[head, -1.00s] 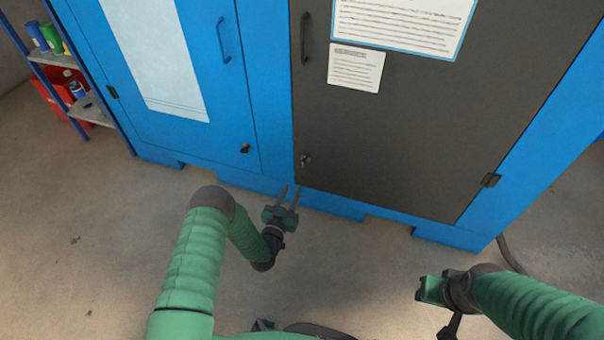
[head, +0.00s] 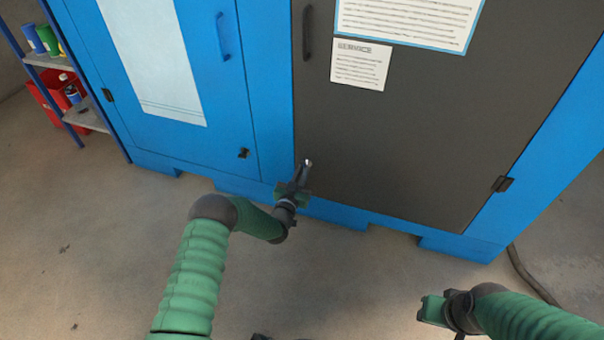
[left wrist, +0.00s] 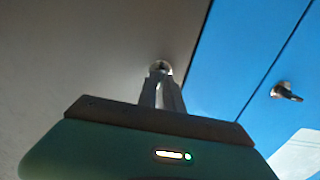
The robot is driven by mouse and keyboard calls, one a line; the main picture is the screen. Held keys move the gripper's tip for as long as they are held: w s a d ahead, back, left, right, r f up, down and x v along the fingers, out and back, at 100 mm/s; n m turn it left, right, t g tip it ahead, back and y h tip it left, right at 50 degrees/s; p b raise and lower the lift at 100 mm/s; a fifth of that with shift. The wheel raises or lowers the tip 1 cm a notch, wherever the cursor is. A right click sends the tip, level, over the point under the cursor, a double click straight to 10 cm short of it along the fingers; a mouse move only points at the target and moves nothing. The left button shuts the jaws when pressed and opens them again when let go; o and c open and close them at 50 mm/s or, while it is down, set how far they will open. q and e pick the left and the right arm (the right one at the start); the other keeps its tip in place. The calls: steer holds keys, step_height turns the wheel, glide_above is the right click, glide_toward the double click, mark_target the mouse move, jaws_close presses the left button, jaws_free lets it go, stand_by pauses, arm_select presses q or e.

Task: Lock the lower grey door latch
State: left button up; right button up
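The lower grey door latch (left wrist: 160,66) is a small metal piece near the lower left corner of the grey door (head: 420,140). In the head view my left gripper (head: 304,170) covers most of it. In the left wrist view the left fingers (left wrist: 162,84) are close together with their tips at the latch, and look shut on it. The contact itself is partly hidden by the fingers. My right gripper (head: 434,310) hangs at the lower right, away from the cabinet. Its fingers do not show clearly.
The blue door at left has its own dark latch (head: 243,153), also in the left wrist view (left wrist: 286,92). A dark handle (head: 308,33) is higher on the grey door. A shelf (head: 84,118) stands far left. The floor in front is clear.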

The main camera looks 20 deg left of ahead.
arm_select(q)
jaws_close()
steer(key=shift+m, duration=0.3)
steer(key=shift+s+d+f+m+p, duration=0.1)
steer(key=shift+m+p, duration=0.35)
steer(key=shift+m, duration=2.45)
steer(key=shift+w+d+f+m+p, duration=0.15)
steer(key=shift+m+p, duration=0.3)
steer(key=shift+m, duration=2.45)
steer(key=shift+s+d+f+m+p, duration=0.15)
steer(key=shift+m+p, duration=0.3)
steer(key=shift+m, duration=2.45)
steer(key=shift+o, duration=1.9)
jaws_free()
steer(key=shift+o, duration=0.7)
steer(key=shift+a+r, duration=0.1)
